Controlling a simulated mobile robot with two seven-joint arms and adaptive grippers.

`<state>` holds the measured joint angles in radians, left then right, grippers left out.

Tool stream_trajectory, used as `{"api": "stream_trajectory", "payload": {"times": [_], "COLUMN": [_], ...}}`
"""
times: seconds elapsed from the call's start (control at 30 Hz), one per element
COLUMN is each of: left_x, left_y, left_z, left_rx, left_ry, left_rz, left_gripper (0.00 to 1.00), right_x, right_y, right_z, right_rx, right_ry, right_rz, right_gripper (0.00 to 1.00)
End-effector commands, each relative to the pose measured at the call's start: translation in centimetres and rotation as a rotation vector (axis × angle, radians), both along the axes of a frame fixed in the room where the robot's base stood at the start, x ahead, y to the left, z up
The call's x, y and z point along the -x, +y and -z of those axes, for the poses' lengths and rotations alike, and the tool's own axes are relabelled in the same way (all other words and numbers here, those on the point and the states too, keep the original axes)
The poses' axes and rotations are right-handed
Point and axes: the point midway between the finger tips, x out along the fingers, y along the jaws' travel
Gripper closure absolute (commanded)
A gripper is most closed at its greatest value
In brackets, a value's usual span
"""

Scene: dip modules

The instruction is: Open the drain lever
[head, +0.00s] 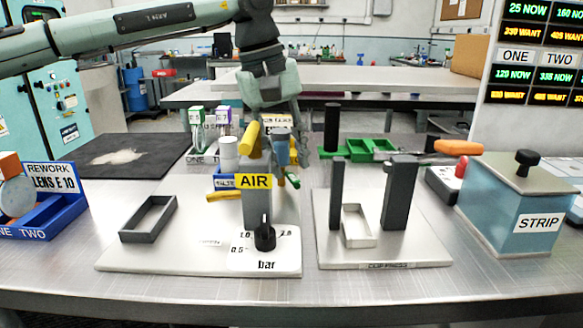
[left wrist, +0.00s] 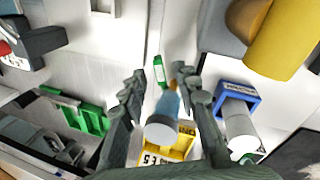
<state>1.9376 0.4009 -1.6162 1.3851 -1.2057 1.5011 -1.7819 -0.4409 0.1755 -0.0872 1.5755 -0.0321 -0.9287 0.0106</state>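The AIR station stands in the middle of the head view, with a grey post marked AIR (head: 256,205), a yellow cylinder (head: 250,140) and a black knob (head: 265,235) on a bar dial. A blue piece (head: 282,150) hangs beside the post, and a small green and yellow part (head: 292,179) shows below it. I cannot tell for sure which part is the drain lever. My left gripper (head: 283,125) points down behind the post. In the left wrist view its fingers (left wrist: 162,82) are apart, either side of the blue piece (left wrist: 170,103) and a green piece (left wrist: 158,72). My right gripper is out of view.
A press with two dark posts (head: 401,195) stands to the right, then a STRIP tank (head: 510,205). A dark empty frame (head: 149,218) lies on the left of the AIR base. A blue bin (head: 50,215) is far left. Green trays (head: 370,148) sit behind the press.

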Motion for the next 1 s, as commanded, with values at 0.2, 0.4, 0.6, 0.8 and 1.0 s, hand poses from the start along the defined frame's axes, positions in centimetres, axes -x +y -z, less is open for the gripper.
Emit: {"api": "stream_trajectory", "payload": {"times": [0.2, 0.4, 0.6, 0.8, 1.0], "left_x": [-0.2, -0.2, -0.2, -0.2, -0.2], "left_y": [-0.5, -0.6, -0.6, -0.6, -0.6], "left_z": [2.3, 2.7, 2.6, 2.6, 2.6], "left_rx": [0.000, 0.002, 0.002, 0.002, 0.002], "left_ry": [-0.001, -0.002, -0.002, -0.002, -0.001], "left_rz": [0.001, 0.000, 0.000, 0.000, -0.001], "left_gripper": [0.69, 0.69, 0.79, 1.00, 1.00], "right_x": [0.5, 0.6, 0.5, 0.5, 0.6], "right_y": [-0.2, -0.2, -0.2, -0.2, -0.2], "right_z": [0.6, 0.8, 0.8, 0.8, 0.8], "right_rx": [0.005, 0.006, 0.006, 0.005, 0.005], "right_ry": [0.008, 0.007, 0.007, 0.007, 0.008], "right_rz": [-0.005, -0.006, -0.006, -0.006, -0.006], "right_gripper": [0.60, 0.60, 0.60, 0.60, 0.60]}}
